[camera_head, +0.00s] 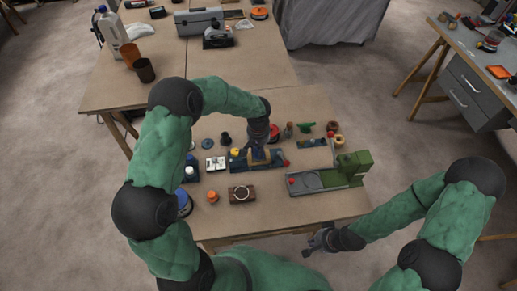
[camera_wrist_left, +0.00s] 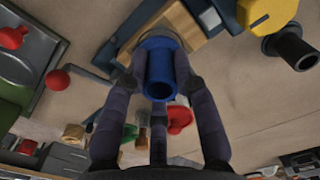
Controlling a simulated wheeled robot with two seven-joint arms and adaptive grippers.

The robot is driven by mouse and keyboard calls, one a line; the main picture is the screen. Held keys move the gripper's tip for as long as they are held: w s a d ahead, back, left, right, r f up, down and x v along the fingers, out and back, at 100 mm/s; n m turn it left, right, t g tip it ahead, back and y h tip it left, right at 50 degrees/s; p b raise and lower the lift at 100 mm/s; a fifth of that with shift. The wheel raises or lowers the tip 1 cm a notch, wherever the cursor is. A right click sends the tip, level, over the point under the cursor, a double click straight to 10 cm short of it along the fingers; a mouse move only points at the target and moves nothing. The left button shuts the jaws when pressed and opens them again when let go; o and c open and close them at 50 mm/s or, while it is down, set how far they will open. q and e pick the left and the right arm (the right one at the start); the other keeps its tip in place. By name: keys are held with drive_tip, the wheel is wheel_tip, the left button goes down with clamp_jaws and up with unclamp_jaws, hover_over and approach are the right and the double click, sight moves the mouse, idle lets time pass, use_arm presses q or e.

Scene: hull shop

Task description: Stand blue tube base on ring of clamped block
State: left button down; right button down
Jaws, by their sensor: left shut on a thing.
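My left gripper (camera_head: 259,148) is over the blue vise (camera_head: 238,161) near the middle of the bench. In the left wrist view its fingers (camera_wrist_left: 160,85) are shut on a blue tube (camera_wrist_left: 159,82), whose open end faces the camera. A tan wooden block (camera_wrist_left: 180,20) sits in the vise beyond the tube. A greyish rim shows around the tube's far end, close to the block; I cannot tell if they touch. The block's ring is mostly hidden by the tube. My right gripper (camera_head: 322,240) is beside the bench's front edge, away from these things; its opening is unclear.
A dark block with a pale ring (camera_head: 242,194) lies in front of the vise, with an orange piece (camera_head: 212,197) to its left. A green machine (camera_head: 345,170) stands at right. Small parts crowd the back of the bench. The front strip is clear.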

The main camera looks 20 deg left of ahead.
use_arm(q)
drive_tip(key=shift+f+b, duration=0.55)
idle(0.9)
drive_tip(key=c, duration=1.3)
unclamp_jaws()
drive_tip(key=shift+o, duration=0.2)
wheel_tip(320, 180, up, 11)
drive_tip(key=p, duration=0.6)
drive_tip(key=shift+p, duration=0.3)
